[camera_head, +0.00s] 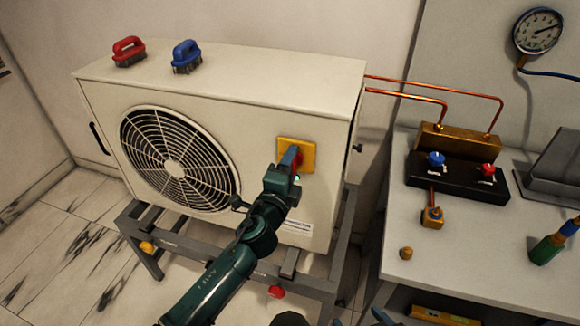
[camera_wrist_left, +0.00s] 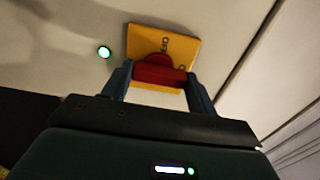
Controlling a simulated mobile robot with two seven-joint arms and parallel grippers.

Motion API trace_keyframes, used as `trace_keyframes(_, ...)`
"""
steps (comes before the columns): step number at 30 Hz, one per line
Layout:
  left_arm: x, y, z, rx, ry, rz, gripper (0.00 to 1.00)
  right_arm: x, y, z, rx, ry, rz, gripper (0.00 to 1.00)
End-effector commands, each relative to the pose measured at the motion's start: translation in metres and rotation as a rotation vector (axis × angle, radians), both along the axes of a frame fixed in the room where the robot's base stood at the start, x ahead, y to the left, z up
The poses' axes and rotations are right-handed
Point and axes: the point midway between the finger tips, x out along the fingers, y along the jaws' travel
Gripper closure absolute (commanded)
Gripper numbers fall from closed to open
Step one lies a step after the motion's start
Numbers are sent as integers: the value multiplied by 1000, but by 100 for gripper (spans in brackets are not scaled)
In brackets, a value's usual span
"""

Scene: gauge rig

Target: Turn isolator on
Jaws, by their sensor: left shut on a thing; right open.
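The isolator is a yellow plate (camera_head: 309,150) with a red knob on the front right of the cream outdoor unit (camera_head: 265,165). My left gripper (camera_head: 291,158) is at the isolator and hides most of the knob in the head view. In the left wrist view the red knob (camera_wrist_left: 158,70) sits between the two fingers of my left gripper (camera_wrist_left: 158,82), in front of the yellow plate (camera_wrist_left: 178,44). The fingers are shut on the knob. A green light (camera_wrist_left: 104,52) glows beside the plate.
A red brush (camera_head: 128,50) and a blue brush (camera_head: 187,55) lie on top of the unit. Copper pipes (camera_head: 440,92) run right to a black manifold (camera_head: 458,177) with blue and red knobs on a bench. A dial gauge (camera_head: 538,31) hangs on the wall.

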Motion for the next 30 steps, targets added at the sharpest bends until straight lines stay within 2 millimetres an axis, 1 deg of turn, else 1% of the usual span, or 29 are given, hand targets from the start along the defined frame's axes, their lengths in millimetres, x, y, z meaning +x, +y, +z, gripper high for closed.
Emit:
trace_keyframes(8, 0, 1, -1, 12, -2, 1, 65, 0, 0, 0, -1, 0, -1, 32)
trace_keyframes(9, 0, 1, -1, 12, -2, 1, 40, 0, 0, 0, 0, -1, -1, 32)
trace_keyframes(16, 0, 0, -1, 8, -2, 0, 21, 1, 0, 0, 0, -2, -1, 32)
trace_keyframes(17, 0, 0, -1, 7, -1, 0, 20, 1, 0, 0, 0, -2, -1, 32)
trace_keyframes(25, -2, 1, -1, 5, -1, 0, 20, 1, 0, 1, 0, -3, -1, 32)
trace_keyframes(28, -11, 4, -1, 4, 1, 0, 20, 1, 0, 2, 1, -4, -1, 32)
trace_keyframes(30, -21, 8, -2, 5, 2, 1, 20, 1, 0, 2, 1, -4, -1, 32)
